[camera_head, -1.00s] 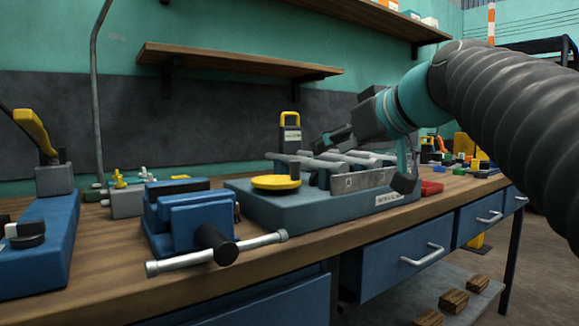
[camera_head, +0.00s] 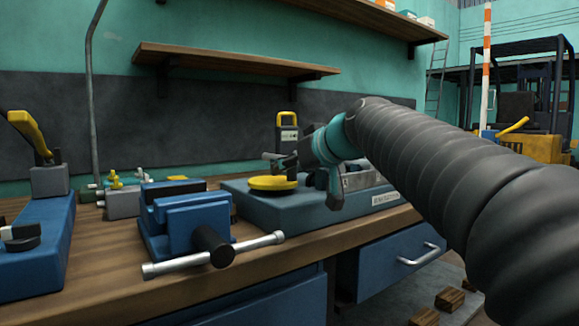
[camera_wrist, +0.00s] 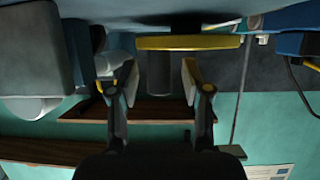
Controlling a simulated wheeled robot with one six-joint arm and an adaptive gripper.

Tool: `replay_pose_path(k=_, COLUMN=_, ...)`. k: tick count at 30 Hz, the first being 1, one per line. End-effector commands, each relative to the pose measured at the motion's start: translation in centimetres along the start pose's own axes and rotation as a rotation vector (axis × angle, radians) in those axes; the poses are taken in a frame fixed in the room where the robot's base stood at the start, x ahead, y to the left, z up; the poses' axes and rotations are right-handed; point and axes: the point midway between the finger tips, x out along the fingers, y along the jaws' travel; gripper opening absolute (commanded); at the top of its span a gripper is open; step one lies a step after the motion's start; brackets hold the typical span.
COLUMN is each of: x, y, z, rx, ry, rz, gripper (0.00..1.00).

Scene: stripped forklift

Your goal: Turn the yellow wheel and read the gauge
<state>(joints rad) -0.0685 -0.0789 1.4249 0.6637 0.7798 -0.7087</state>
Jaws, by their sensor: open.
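The yellow wheel (camera_head: 273,183) lies flat on the front left of a blue-grey base (camera_head: 300,208) on the bench. In the wrist view, which is upside down, the wheel (camera_wrist: 188,42) shows edge-on just beyond my fingertips. My gripper (camera_head: 285,163) is just above and behind the wheel in the head view. Its two fingers stand apart in the wrist view (camera_wrist: 150,78), with a dark cylinder (camera_wrist: 160,75) showing between them. I cannot tell whether anything touches. A yellow-framed dark device (camera_head: 287,130) stands behind; no gauge reading is legible.
A blue vise (camera_head: 195,220) with a metal bar handle (camera_head: 215,255) stands left of the base. A blue fixture with a yellow lever (camera_head: 32,130) is at far left. Shelves (camera_head: 220,62) hang above. A forklift (camera_head: 525,100) is at the back right.

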Motion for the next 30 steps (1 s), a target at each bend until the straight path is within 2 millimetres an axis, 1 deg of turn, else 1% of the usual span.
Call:
replay_pose_path(k=6, x=0.04, y=0.00, z=0.01, rx=0.000, ry=0.000, rz=0.000, gripper=0.48)
replay_pose_path(k=7, x=0.04, y=0.00, z=0.02, rx=0.000, ry=0.000, rz=0.000, gripper=0.43)
replay_pose_path(k=8, x=0.04, y=0.00, z=0.02, rx=0.000, ry=0.000, rz=0.000, gripper=0.36)
replay_pose_path(k=9, x=0.04, y=0.00, z=0.02, rx=0.000, ry=0.000, rz=0.000, gripper=0.26)
replay_pose_path(k=11, x=0.03, y=0.00, z=0.02, rx=0.000, ry=-0.001, rz=0.000, gripper=0.11)
replay_pose_path(k=12, x=0.03, y=-0.01, z=0.02, rx=0.001, ry=-0.001, rz=-0.001, gripper=0.01)
replay_pose_path(k=22, x=-0.01, y=-0.14, z=0.00, rx=0.005, ry=-0.002, rz=0.008, gripper=0.00)
replay_pose_path(k=30, x=-0.27, y=-0.45, z=-0.10, rx=0.031, ry=-0.002, rz=0.071, gripper=0.00)
